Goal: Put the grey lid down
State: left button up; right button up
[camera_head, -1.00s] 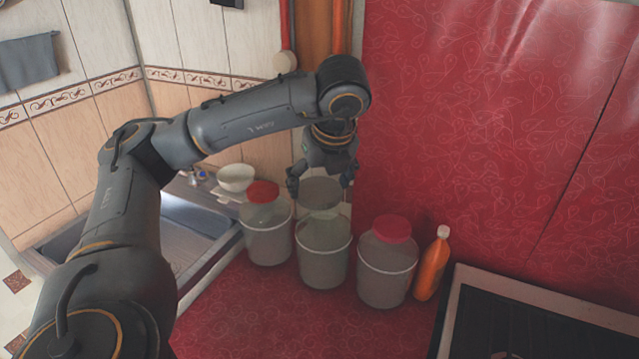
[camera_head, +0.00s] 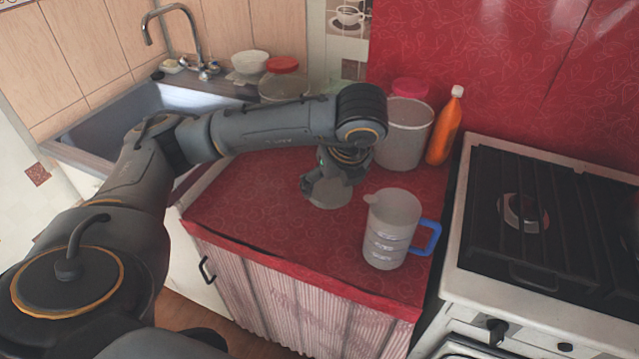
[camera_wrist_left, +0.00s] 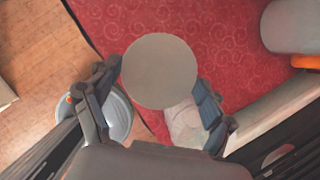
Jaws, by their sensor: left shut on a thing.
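The grey lid (camera_head: 328,196) is a flat round disc held low over the front part of the red counter. My left gripper (camera_head: 332,180) is shut on it from above. In the left wrist view the lid (camera_wrist_left: 160,70) sits between the two fingers of my left gripper (camera_wrist_left: 156,98). I cannot tell whether the lid touches the counter. My right gripper is not in view.
A measuring jug (camera_head: 392,225) with a blue handle stands close right of the lid. A bucket (camera_head: 403,135), an orange bottle (camera_head: 445,128) and the stove (camera_head: 545,205) are farther right. Red cloth (camera_head: 255,205) is clear left of the lid.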

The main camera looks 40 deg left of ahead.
pick_arm(q)
jog(key=shift+s+d+f, duration=0.1)
jog(key=shift+f, duration=0.5)
jog(key=w+a+f, duration=0.5)
jog(key=w+f, duration=0.1)
jog(key=w+a+f, duration=0.3)
jog(key=shift+w+a+b, duration=0.35)
jog(key=shift+w, duration=0.05)
jog(key=shift+w+a+f, duration=0.1)
jog(key=shift+w+f, duration=0.05)
jog(key=shift+f, duration=0.05)
jog(key=f, duration=0.1)
jog(key=f+p, duration=0.1)
jog(key=f, duration=0.1)
jog(key=shift+w+a+f, duration=0.15)
jog(key=shift+a+f, duration=0.05)
jog(key=shift+f, duration=0.05)
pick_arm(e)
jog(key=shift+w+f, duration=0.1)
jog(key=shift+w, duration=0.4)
